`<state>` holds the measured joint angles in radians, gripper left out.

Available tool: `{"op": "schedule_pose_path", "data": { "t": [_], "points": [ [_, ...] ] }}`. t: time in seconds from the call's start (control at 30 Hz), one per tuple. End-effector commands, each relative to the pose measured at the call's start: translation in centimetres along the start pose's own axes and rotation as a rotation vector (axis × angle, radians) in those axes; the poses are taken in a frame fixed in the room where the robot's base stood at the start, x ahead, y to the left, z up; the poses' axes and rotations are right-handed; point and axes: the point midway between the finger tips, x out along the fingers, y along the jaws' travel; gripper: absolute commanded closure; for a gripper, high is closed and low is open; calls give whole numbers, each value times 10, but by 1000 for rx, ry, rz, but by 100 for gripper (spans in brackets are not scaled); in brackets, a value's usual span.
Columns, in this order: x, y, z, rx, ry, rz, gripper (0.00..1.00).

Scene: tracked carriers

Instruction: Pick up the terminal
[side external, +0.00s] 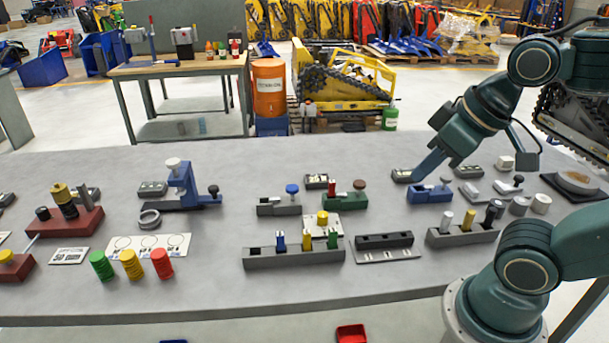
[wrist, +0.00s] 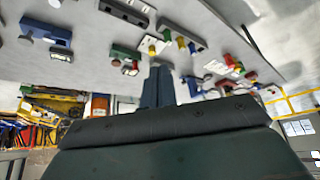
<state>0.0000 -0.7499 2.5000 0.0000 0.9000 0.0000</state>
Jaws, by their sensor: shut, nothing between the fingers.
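Several small grey blocks with pale tops could be the terminal; I cannot tell which is meant. One block (side external: 401,175) lies at the back of the bench, another (side external: 317,181) farther left, and another (side external: 152,188) near the tall blue clamp. My gripper (side external: 417,178) reaches down from the upper right, its blue fingers together and empty. Its tip appears just right of the first block in the side view; I cannot tell whether they touch. The gripper also shows in the wrist view (wrist: 160,68), where the fingers look closed and the scene appears upside down.
A blue vise (side external: 430,194) stands just in front of my gripper, with a grey holder of pegs (side external: 462,236) nearer. A green vise (side external: 345,201) and a long grey rack (side external: 293,257) stand to the left. Bare bench (side external: 230,240) lies left of the rack.

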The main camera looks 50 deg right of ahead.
Motion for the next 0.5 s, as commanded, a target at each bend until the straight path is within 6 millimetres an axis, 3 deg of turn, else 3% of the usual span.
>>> {"op": "schedule_pose_path", "data": {
  "t": [0.13,0.33,0.5],
  "points": [
    [0,0,0,0,0,0,98],
    [0,0,0,0,0,0,59],
    [0,0,0,0,0,0,59]
  ]
}}
